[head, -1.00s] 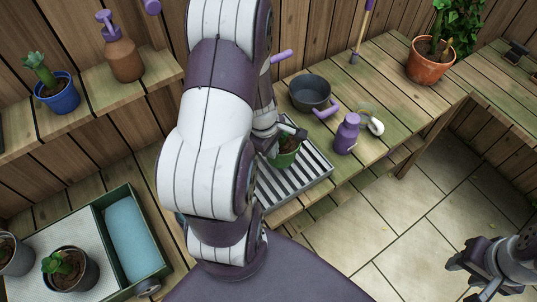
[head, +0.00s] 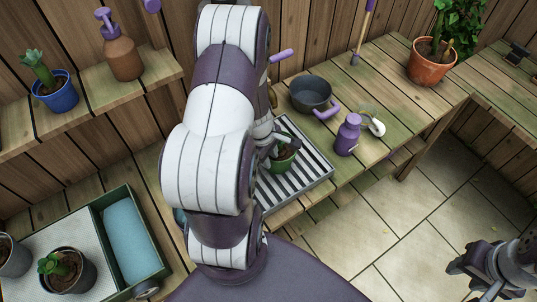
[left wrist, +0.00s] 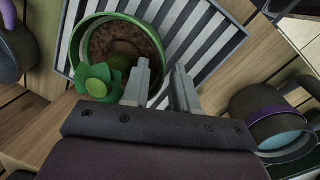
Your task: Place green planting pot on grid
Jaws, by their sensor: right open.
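The green planting pot (head: 284,163) stands on the slatted metal grid (head: 312,180) on the bench. It holds dark soil and a small green plant. In the left wrist view the pot (left wrist: 88,38) stands on the grid (left wrist: 215,32), left of centre. My left gripper (left wrist: 161,82) is open there, its two fingers apart. One finger overlaps the pot's near right edge in the picture, the other lies over the slats. Nothing is visibly clamped between them. In the head view my left arm hides most of this gripper. My right gripper (head: 458,280) is open and empty at the lower right, over the floor.
A dark pan (head: 311,92) with a purple handle and a purple bottle (head: 348,135) stand just beyond the grid. A terracotta pot (head: 431,66) stands farther back. A green-edged tray (head: 165,268) with potted plants is at lower left. The grid's right part is bare.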

